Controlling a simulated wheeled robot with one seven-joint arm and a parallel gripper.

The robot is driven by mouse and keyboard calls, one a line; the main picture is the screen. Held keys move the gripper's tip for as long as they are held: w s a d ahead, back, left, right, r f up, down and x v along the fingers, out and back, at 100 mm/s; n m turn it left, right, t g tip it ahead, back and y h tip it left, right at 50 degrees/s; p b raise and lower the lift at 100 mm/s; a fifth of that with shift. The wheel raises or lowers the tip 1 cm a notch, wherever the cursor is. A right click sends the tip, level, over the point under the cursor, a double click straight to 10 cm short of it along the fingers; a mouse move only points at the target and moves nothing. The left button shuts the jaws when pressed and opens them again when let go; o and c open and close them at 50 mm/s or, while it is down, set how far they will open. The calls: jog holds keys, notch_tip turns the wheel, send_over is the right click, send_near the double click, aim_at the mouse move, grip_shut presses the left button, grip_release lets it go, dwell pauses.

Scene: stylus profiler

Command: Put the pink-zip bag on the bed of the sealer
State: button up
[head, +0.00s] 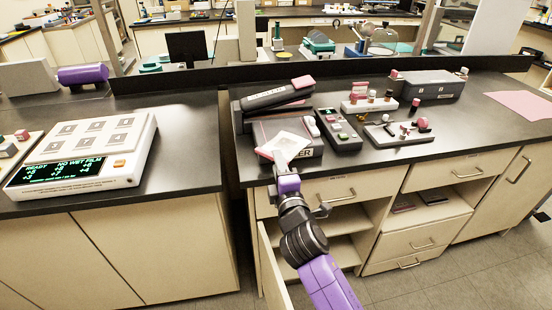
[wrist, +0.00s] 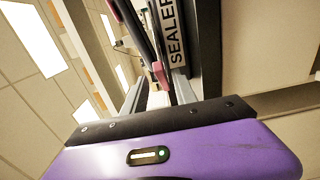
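The pale pink-zip bag (head: 287,144) is over the front part of the sealer's bed, slanted to it. My gripper (head: 283,164) is at the bag's near end and appears shut on it. In the wrist view a pale piece sits between my fingers (wrist: 158,97). I cannot tell whether the bag touches the bed.
Right of the sealer stand a dark box with buttons (head: 340,130), a rack of small bottles (head: 368,105) and a low tray of small parts (head: 398,131). A grey case (head: 432,85) and a pink sheet (head: 522,104) lie farther right. A white display instrument (head: 88,150) is on the left counter.

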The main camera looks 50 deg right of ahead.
jog(key=b+v, duration=0.1)
jog(key=v, duration=0.7)
